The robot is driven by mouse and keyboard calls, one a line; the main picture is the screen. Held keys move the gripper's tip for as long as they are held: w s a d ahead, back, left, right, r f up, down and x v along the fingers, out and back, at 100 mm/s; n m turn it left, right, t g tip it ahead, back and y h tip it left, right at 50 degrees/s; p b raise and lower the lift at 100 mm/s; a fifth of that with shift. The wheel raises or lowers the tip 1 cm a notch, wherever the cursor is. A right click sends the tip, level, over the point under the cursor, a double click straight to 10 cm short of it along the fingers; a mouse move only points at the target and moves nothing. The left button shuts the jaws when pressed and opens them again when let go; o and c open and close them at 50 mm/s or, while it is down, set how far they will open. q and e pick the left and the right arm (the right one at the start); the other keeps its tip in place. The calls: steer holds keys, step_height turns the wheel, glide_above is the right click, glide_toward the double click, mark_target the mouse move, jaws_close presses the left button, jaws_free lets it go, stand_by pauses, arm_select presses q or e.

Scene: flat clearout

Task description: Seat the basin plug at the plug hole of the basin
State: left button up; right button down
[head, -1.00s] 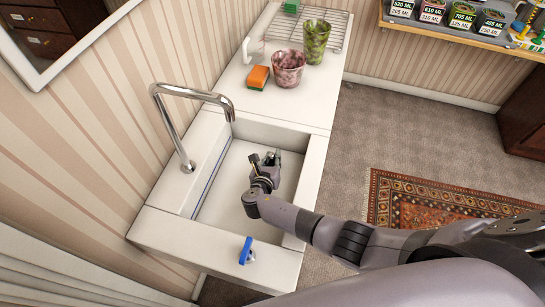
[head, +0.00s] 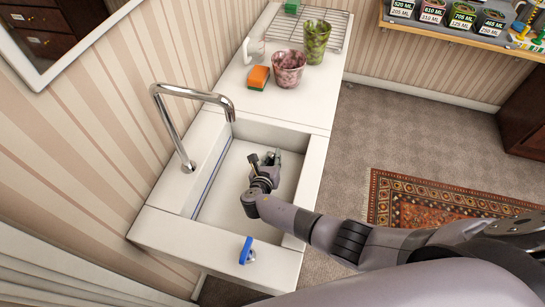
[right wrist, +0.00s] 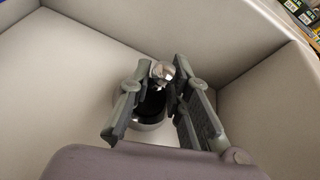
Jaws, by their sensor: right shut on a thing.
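The white basin (head: 222,190) is set in the counter, and my right gripper (head: 268,160) reaches down inside it. In the right wrist view the right gripper (right wrist: 160,88) is shut on the basin plug (right wrist: 162,71), whose shiny knob shows between the fingertips. A dark round shape with a pale shiny rim (right wrist: 148,124) lies just below the fingers, at the basin floor. The fingers partly cover it, and I cannot tell whether the plug touches the plug hole. In the head view my gripper hides the plug. My left gripper is not in view.
A chrome tap (head: 170,120) arches over the basin's left side. A blue-handled item (head: 246,250) lies on the near rim. An orange sponge (head: 258,77), a pink cup (head: 288,68) and a green cup (head: 316,40) stand on the counter beyond. The basin walls close around my gripper.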

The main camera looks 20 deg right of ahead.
steer(key=shift+s+f, duration=0.1)
steer(key=shift+f, duration=0.2)
stand_by(0.5)
steer(key=c, duration=1.5)
jaws_free()
steer(key=shift+f, duration=0.15)
steer(key=shift+o, duration=0.4)
steer(key=shift+d, duration=0.1)
steer(key=shift+r, duration=0.45)
step_height(320, 180, up, 9)
steer(key=shift+r, duration=0.2)
